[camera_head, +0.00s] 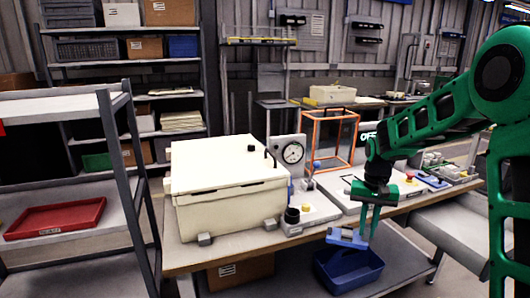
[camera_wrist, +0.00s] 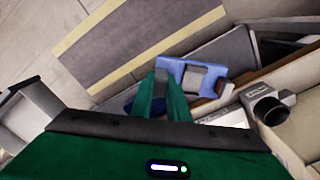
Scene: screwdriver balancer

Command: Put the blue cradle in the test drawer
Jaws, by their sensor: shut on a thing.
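My green gripper (camera_head: 368,222) is shut on the blue cradle (camera_head: 347,238) and holds it in front of the workbench's front edge, at about bench-top height. The cradle looks slightly tilted. In the wrist view the cradle (camera_wrist: 172,66) shows beyond my fingertips (camera_wrist: 160,84), with a grey part on it. The near finger hides part of it. A large cream box (camera_head: 228,190) with a lid stands on the left of the bench. I cannot make out the test drawer for certain.
A dial gauge (camera_head: 291,153), a black knob (camera_head: 292,215) and an orange frame (camera_head: 332,137) stand on the workbench (camera_head: 225,250). A blue bin (camera_head: 345,283) sits below, under the cradle. A shelf with a red tray (camera_head: 55,218) is at left.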

